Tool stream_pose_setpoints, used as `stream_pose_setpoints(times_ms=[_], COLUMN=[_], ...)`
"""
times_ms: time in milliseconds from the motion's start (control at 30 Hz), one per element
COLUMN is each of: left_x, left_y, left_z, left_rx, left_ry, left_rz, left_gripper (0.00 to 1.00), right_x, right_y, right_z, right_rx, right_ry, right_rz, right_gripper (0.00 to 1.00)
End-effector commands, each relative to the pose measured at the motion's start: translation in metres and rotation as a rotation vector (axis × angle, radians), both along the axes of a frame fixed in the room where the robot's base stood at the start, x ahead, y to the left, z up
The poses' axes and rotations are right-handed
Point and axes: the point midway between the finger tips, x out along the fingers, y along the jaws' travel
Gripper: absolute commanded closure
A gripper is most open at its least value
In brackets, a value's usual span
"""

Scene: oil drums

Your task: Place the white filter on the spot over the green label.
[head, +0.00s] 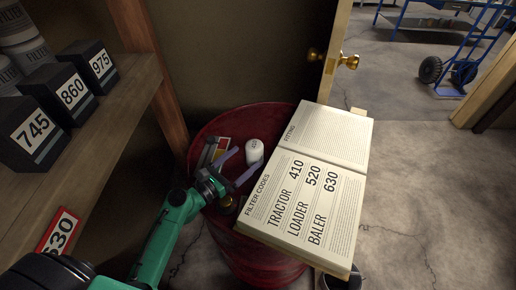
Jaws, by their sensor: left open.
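The white filter (255,149) stands on top of a red drum (203,133), with small dark print on its side that I cannot read surely. My left gripper (249,157) is open, its two fingers pointing at the filter, with their tips close to its near side. I cannot tell whether they touch it. My right gripper is not in view. I see no green label. A red label reading 630, partly cut off (60,232), shows at the lower left.
An open book (325,165) on the drum lists filter codes: tractor 410, loader 520, baler 630. Black boxes marked 745 (35,132), 860 (72,90) and 975 (101,64) stand on a wooden shelf (125,95) at left. A door with brass knobs (348,61) stands behind.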

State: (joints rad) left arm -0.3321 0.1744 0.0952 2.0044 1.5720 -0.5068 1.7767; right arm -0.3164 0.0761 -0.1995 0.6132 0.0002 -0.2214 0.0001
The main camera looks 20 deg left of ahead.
Motion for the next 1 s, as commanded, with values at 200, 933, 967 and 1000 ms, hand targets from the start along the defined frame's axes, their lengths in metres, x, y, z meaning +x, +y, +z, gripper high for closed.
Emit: stream_pose_setpoints(times_ms=[200,933,967,1000], left_x=[0.034,0.04,0.04,0.04], left_y=[-0.021,-0.024,-0.024,-0.024], left_z=[0.003,0.001,0.001,0.003], left_rx=[0.0,0.002,0.002,0.002], left_ry=[0.001,0.001,0.001,0.001], left_rz=[0.002,0.002,0.002,0.002], left_gripper=[0.0,1.0,1.0,1.0], right_x=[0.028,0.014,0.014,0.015], right_y=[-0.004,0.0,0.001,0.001], right_z=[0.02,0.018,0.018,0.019], right_rx=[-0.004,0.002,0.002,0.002], right_ry=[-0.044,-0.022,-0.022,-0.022], right_rz=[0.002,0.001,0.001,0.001], right_gripper=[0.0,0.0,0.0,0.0])
